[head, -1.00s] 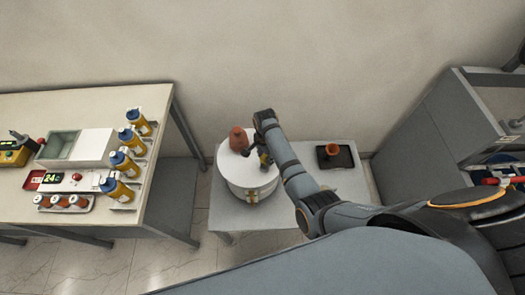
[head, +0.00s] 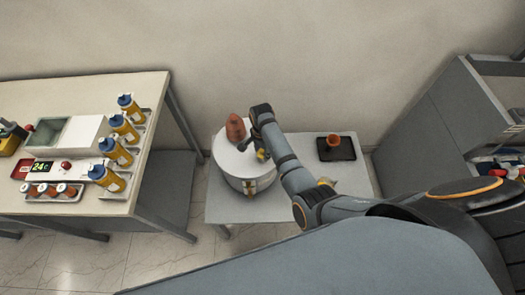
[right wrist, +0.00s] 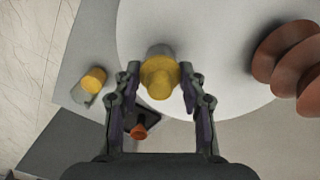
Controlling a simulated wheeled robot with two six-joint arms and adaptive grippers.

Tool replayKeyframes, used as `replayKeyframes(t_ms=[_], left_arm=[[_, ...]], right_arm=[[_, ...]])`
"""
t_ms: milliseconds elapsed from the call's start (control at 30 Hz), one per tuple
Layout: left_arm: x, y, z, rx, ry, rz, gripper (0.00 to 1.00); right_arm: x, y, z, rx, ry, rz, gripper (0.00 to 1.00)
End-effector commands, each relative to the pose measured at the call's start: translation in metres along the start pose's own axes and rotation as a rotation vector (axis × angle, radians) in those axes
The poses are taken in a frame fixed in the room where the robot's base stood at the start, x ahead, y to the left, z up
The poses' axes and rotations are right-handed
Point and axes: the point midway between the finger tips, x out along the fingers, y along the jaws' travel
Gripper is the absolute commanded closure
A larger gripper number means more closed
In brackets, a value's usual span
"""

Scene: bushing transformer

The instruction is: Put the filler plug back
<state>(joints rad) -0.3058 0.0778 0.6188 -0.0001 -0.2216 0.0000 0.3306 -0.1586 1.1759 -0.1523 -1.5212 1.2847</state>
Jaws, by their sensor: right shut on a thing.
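The white round transformer tank (head: 228,158) stands on the small grey table, with a ribbed brown bushing (head: 235,127) on its lid. My right gripper (head: 258,152) is over the lid, to the right of the bushing. In the right wrist view my right gripper (right wrist: 163,77) is shut on the yellow filler plug (right wrist: 159,76). A short grey cylinder (right wrist: 159,51) shows directly behind the plug, above the white lid (right wrist: 215,55). I cannot tell whether the plug touches or sits in it. My left gripper is out of view.
A black tray (head: 348,157) with a brown part (head: 334,140) lies on the right of the small table (head: 285,213). A yellow-topped piece (right wrist: 94,79) is nearby. The left bench (head: 75,97) holds several yellow bottles; a grey cabinet (head: 430,110) stands right.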

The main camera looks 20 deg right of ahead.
Motion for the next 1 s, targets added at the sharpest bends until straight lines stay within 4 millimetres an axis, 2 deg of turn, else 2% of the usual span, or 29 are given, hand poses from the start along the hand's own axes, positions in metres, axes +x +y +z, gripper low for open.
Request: replayKeyframes(t_ms=[67, 267, 300, 433, 600, 767, 867, 1000], left_arm=[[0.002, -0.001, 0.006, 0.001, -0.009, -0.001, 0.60], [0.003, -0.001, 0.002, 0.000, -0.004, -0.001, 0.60], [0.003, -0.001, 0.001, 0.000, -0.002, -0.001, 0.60], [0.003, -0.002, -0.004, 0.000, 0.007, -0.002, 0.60], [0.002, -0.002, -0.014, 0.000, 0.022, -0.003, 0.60], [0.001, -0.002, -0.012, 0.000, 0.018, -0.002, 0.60], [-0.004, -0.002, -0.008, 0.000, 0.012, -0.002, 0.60], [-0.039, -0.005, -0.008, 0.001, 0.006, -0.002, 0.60]], right_arm=[[0.003, 0.000, 0.000, 0.000, 0.000, 0.001, 0.85], [0.008, 0.001, 0.000, 0.000, 0.000, 0.004, 0.85], [0.008, 0.002, 0.000, 0.000, 0.000, 0.005, 0.55], [0.008, 0.002, 0.000, 0.000, -0.001, 0.005, 0.37], [0.007, 0.001, 0.000, 0.000, 0.000, 0.003, 0.36], [0.004, 0.001, 0.000, 0.000, 0.000, 0.002, 0.36], [-0.008, 0.000, 0.000, 0.000, 0.000, -0.002, 0.36], [-0.042, 0.000, 0.000, 0.000, 0.000, 0.000, 0.36]])
